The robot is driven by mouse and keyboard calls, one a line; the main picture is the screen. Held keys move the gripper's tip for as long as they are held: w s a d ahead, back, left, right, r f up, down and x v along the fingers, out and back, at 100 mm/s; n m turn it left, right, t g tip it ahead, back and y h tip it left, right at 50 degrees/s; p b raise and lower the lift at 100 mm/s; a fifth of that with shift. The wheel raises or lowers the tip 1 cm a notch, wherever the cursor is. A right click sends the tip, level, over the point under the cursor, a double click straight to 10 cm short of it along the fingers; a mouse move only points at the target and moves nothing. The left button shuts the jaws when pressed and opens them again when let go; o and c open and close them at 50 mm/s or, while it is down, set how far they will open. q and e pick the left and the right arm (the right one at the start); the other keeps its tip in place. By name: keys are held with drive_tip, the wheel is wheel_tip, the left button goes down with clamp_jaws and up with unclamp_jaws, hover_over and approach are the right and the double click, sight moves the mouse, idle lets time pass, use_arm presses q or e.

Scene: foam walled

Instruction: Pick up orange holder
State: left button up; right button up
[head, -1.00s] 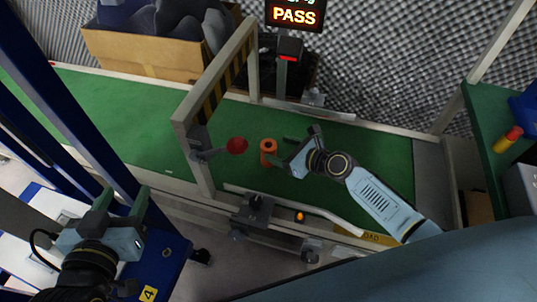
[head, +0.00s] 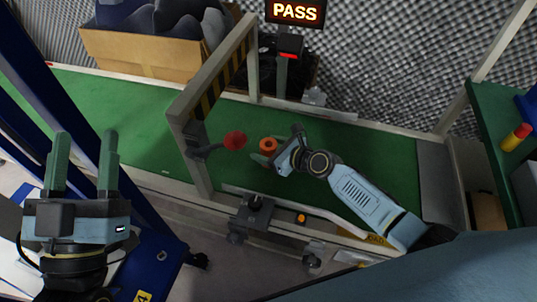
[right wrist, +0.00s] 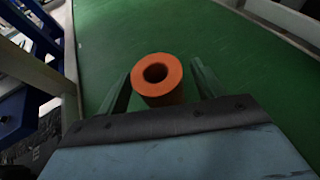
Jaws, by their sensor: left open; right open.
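The orange holder (head: 268,146) is a short upright cylinder with a hole in its top. It stands on the green conveyor belt. In the right wrist view the holder (right wrist: 158,78) stands between the two green fingers of my right gripper (right wrist: 160,88). The right gripper (head: 265,157) is open, with a finger on either side of the holder and a gap visible at the sides. In the head view its far finger is partly hidden. My left gripper (head: 82,165) is open and empty at the lower left, away from the holder.
A gate frame with striped panel (head: 222,80) spans the belt (head: 130,112) left of the holder, with a red disc (head: 235,140) on an arm close by. A PASS sign (head: 296,11) and cardboard box (head: 140,55) stand behind. The belt right of my right arm is clear.

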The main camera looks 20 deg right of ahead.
drive_tip(key=c, duration=1.2)
drive_tip(key=shift+r, duration=0.1)
